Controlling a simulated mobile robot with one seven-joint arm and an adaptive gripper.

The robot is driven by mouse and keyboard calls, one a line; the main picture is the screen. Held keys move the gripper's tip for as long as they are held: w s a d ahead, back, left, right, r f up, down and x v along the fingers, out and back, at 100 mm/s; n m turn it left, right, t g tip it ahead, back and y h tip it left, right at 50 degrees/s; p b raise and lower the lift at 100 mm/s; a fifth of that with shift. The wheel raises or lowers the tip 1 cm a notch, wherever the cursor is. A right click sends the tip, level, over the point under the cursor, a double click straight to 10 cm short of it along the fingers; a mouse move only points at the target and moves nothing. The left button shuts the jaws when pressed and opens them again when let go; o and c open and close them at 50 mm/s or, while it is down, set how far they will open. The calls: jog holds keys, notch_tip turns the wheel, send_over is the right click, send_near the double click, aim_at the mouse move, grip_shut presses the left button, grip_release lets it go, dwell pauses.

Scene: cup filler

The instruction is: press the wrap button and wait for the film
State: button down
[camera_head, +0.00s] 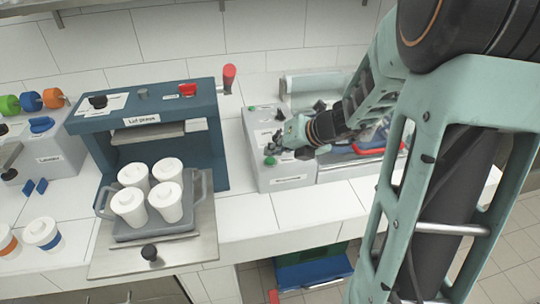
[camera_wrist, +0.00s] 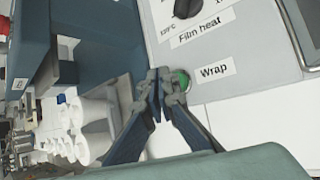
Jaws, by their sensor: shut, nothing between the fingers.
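The wrap button is a green round knob next to a "Wrap" label; it shows in the wrist view (camera_wrist: 184,79) right beside my fingertips. In the head view a green button (camera_head: 270,161) sits at the front left of the grey wrapping machine (camera_head: 273,184). My gripper (camera_wrist: 163,82) is shut and empty, with its tips at the left edge of the button. I cannot tell whether they touch it. In the head view my gripper (camera_head: 285,149) is just above and right of the button. The film roll (camera_head: 312,81) lies at the back of the machine.
Left of the wrapper stands the blue lid press (camera_head: 148,122). A grey tray (camera_head: 150,237) in front of it holds several white lidded cups (camera_head: 168,202). Two more cups (camera_head: 42,233) stand at far left. A red-handled part (camera_head: 368,151) lies under my arm.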

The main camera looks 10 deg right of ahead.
aim_at(272, 160)
jog(key=shift+r, duration=0.1)
notch_tip(272, 160, up, 6)
jog(key=p, duration=0.6)
dwell(0.9)
